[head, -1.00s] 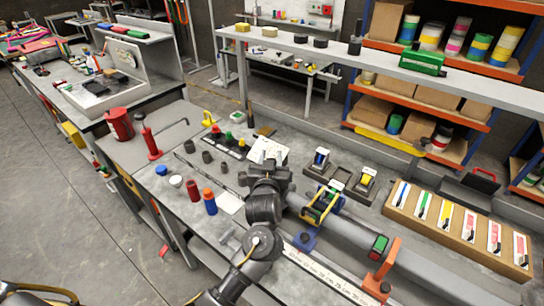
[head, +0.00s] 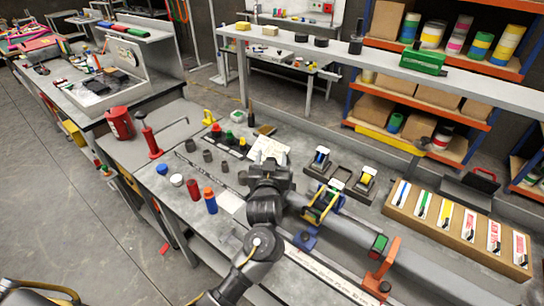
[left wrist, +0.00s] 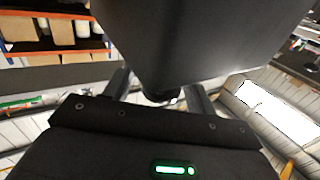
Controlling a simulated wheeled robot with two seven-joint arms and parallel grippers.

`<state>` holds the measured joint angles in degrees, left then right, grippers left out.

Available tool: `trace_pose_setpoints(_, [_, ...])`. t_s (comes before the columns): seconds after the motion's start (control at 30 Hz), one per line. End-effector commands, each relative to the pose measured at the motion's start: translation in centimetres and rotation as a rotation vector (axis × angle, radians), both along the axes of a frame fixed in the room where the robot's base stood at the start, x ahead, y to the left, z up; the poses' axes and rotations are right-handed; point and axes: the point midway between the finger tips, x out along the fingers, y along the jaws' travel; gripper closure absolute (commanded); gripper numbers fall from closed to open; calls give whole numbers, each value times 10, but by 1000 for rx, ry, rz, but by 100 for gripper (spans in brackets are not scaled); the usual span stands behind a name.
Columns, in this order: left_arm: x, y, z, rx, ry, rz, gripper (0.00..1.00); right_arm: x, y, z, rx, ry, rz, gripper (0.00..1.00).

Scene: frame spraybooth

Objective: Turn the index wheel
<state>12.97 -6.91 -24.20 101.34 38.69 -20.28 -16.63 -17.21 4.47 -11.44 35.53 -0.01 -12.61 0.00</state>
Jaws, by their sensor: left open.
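A wheel-like part with a yellow rim (head: 321,204) sits around the long grey tube (head: 355,237) on the bench; I take it for the index wheel, though no label on it can be read. A blue foot (head: 305,240) stands below it. My left gripper (head: 269,158) is open and empty, left of and beyond the wheel, its fingers pointing away over the bench near a white sheet. My left forearm hides part of the tube's left end. In the left wrist view the two fingers (left wrist: 160,92) stand apart, with a large dark shape covering the upper middle.
Blue and red bottles (head: 210,201) stand left of my arm. Small holders (head: 365,180) with yellow and blue items stand behind the tube. A cardboard tray of colour cards (head: 455,232) lies to the right. A raised shelf (head: 380,62) crosses behind.

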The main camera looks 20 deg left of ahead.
Motion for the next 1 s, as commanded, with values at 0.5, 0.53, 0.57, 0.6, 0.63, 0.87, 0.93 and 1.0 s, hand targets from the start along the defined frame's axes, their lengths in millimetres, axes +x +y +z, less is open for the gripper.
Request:
trace_pose_setpoints(0.5, [-89,-17,3,-2,3,-1,44,0,-1,54,-1,0,1,55])
trace_pose_setpoints(0.53, [-92,-18,2,-2,3,-1,44,0,-1,55,-1,0,1,55])
trace_pose_setpoints(0.57, [-95,-18,2,-2,3,-1,44,0,-1,56,-1,0,1,55])
trace_pose_setpoints(0.6, [-97,-19,2,-1,2,0,44,0,-1,56,-2,0,1,55])
trace_pose_setpoints(0.63, [-98,-19,2,-1,1,0,44,0,-2,57,-2,0,1,55])
trace_pose_setpoints(0.87, [-101,-19,0,-1,0,0,44,0,-3,56,-3,-1,2,55])
trace_pose_setpoints(0.93, [-101,-19,0,-1,0,0,44,0,-3,56,-3,-1,2,55])
trace_pose_setpoints(1.0, [-101,-19,-1,-2,3,-1,47,0,-3,56,-3,-1,2,55])
